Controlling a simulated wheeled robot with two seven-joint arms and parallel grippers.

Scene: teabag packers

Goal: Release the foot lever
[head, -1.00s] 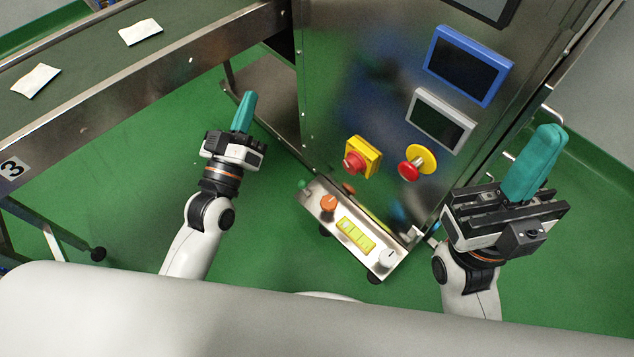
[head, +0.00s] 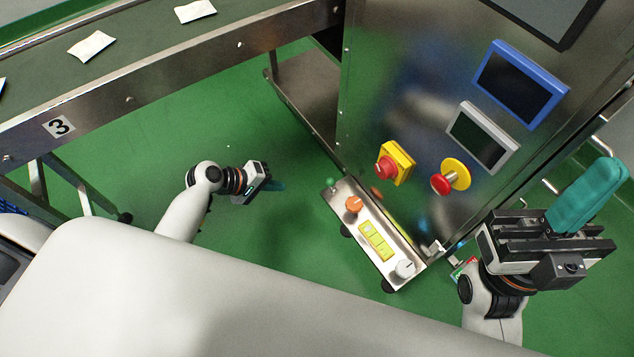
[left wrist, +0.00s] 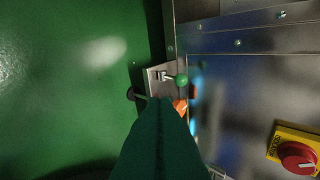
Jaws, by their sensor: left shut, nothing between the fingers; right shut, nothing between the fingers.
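A low steel control box (head: 345,197) stands on the floor at the foot of the machine cabinet. A small lever with a green ball (head: 332,185) is at its far left end. The ball also shows in the left wrist view (left wrist: 181,80), next to a slot in the box top. I cannot tell if the lever is up or down. My left gripper (head: 277,185) is shut and empty, left of the box and apart from it, its teal fingers pointing right at it. My right gripper (head: 590,195) is shut and empty, raised at the right in front of the cabinet.
The box also carries an orange knob (head: 354,204), yellow buttons (head: 377,241) and a white dial (head: 404,269). A conveyor (head: 150,80) with white packets runs upper left. Green floor between is clear.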

